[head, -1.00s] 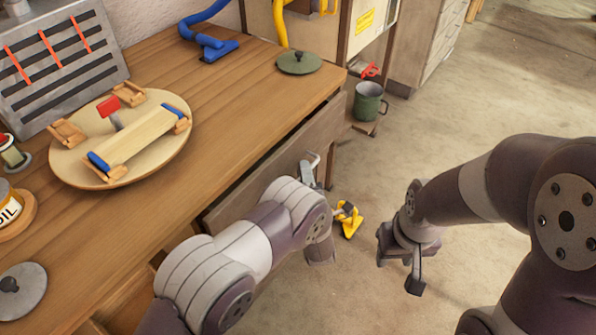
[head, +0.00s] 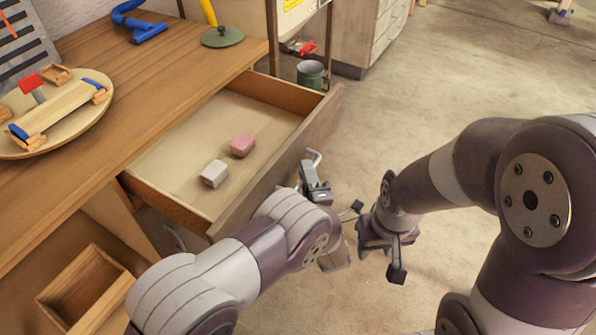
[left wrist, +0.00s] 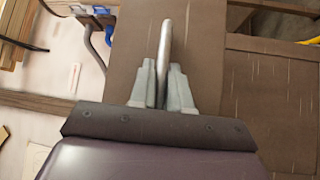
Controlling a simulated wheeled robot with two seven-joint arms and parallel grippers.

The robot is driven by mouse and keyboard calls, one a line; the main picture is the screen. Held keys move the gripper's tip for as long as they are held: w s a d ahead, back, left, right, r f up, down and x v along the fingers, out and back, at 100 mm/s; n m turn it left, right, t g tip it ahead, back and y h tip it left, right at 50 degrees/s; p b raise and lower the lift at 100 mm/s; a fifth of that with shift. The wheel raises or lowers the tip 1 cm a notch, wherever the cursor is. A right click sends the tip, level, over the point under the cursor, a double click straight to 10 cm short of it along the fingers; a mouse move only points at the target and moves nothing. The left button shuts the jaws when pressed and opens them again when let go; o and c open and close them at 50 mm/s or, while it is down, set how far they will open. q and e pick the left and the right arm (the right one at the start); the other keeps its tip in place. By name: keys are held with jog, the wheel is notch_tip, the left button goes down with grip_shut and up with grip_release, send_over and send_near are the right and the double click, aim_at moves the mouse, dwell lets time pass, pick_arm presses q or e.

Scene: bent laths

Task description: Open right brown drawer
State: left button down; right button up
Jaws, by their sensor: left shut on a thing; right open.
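The brown drawer (head: 225,135) under the wooden workbench is pulled well out, and its inside shows. A white block (head: 214,173) and a pink block (head: 243,145) lie in it. My left gripper (head: 311,170) is at the drawer's front, shut on the metal handle (head: 315,158). In the left wrist view the fingers close on the handle bar (left wrist: 164,50) from both sides. My right gripper (head: 377,243) is open and empty above the floor, to the right of the drawer and apart from it.
On the bench (head: 150,90) stand a round board (head: 75,130) with wooden pieces, a blue tool (head: 140,28) and a green lid (head: 222,38). A green mug (head: 310,73) stands beyond the drawer. An open wooden box (head: 85,288) is at lower left. Floor at right is clear.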

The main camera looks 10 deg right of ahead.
pick_arm(q)
jog(key=shift+s+d, duration=0.6)
jog(key=shift+d, duration=0.15)
pick_arm(e)
jog(key=shift+s+d+f, duration=0.15)
jog(key=shift+d+f, duration=0.05)
jog(key=shift+d, duration=0.1)
pick_arm(q)
jog(key=c, duration=1.2)
grip_release()
